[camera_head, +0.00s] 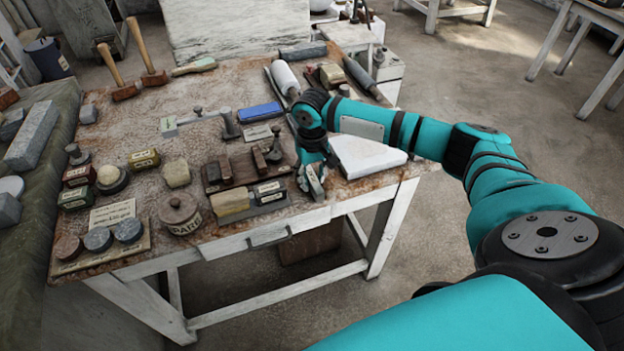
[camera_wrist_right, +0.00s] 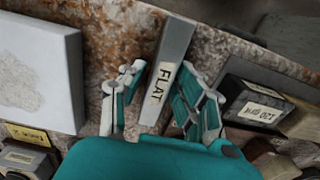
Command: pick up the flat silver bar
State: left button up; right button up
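The flat silver bar (camera_wrist_right: 173,52) is a narrow grey bar with a pale label reading FLAT. In the right wrist view it lies between the two fingers of my right gripper (camera_wrist_right: 164,97). The fingers are open, one on each side of the bar, with a small gap showing on both sides. In the head view my right gripper (camera_head: 312,184) points down at the front edge of the worktable (camera_head: 225,88). The bar is hard to make out there behind the fingers. My left gripper is not in view.
A white slab (camera_head: 366,156) lies to the right of the gripper in the head view. A dark block labelled 120 grit (camera_wrist_right: 252,106) sits close to one finger. A lidded pot (camera_head: 180,214) and several small blocks crowd the table to the left.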

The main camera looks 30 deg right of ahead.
aim_at(312, 176)
grip_shut()
jog(key=shift+r, duration=0.15)
jog(key=shift+r, duration=0.55)
notch_tip(312, 176, up, 2)
jog(key=shift+r+b, duration=0.15)
jog(key=shift+b, duration=0.35)
jog(key=s+a, duration=0.3)
jog(key=s, duration=0.4)
jog(key=s+a+r+b, duration=0.1)
jog(key=s+a, duration=0.1)
jog(key=s, duration=0.6)
jog(key=shift+a+r, duration=0.2)
jog(key=shift+a, duration=0.2)
jog(key=shift+c, duration=0.9)
grip_release()
jog(key=shift+w, duration=0.1)
grip_shut()
